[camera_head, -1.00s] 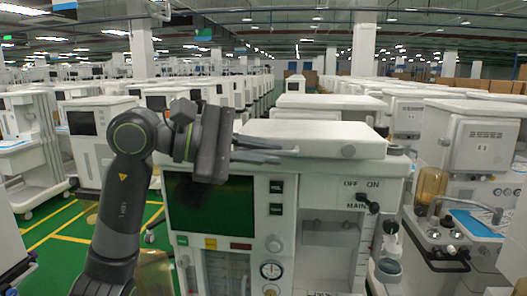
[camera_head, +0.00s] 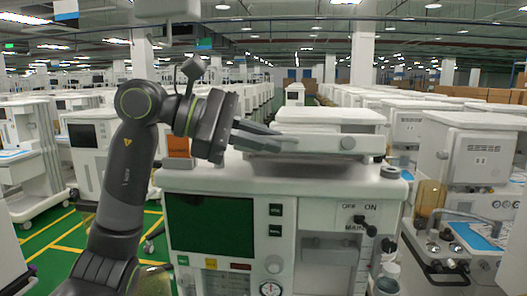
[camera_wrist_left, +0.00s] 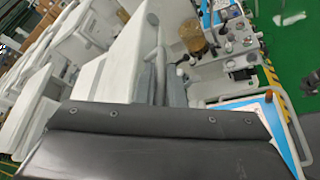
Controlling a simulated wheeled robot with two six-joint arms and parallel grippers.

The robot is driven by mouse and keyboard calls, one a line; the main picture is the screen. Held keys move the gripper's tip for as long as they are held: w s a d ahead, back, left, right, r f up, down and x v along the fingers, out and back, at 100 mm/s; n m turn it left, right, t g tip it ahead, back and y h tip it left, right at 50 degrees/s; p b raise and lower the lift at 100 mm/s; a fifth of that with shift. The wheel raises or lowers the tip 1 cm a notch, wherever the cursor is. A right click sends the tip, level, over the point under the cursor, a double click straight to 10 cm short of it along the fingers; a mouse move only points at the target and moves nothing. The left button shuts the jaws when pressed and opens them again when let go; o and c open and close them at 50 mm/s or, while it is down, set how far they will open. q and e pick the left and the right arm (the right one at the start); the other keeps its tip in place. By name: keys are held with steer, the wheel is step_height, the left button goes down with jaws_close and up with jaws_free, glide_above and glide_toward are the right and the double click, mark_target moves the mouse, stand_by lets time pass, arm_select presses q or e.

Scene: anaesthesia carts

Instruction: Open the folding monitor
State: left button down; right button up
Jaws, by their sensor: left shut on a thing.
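The folding monitor (camera_head: 330,143) is a white flat panel on top of the white anaesthesia cart (camera_head: 225,176). It is nearly level, with a dark gap showing under its front edge. My left gripper (camera_head: 272,139) comes in from the left and is shut on the monitor's left part. In the left wrist view, the grey fingers (camera_wrist_left: 160,82) sit against the white panel (camera_wrist_left: 125,55); the exact contact is hard to see. My right gripper is in neither view.
The cart front has a dark green screen (camera_head: 209,225), knobs and an ON/OFF switch (camera_head: 362,220). Another cart (camera_head: 470,150) stands close on the right, with an amber canister (camera_head: 430,198). Rows of carts fill the background. Green floor shows at the left.

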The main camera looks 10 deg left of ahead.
arm_select(q)
steer(key=shift+w+r+p, duration=0.25)
steer(key=shift+w+r, duration=0.15)
steer(key=shift+r, duration=0.45)
steer(key=shift+w+r+p, duration=0.3)
steer(key=shift+w+r, duration=0.15)
steer(key=shift+r, duration=0.35)
steer(key=shift+w+r+p, duration=0.25)
steer(key=shift+w+r, duration=0.15)
steer(key=shift+r, duration=0.45)
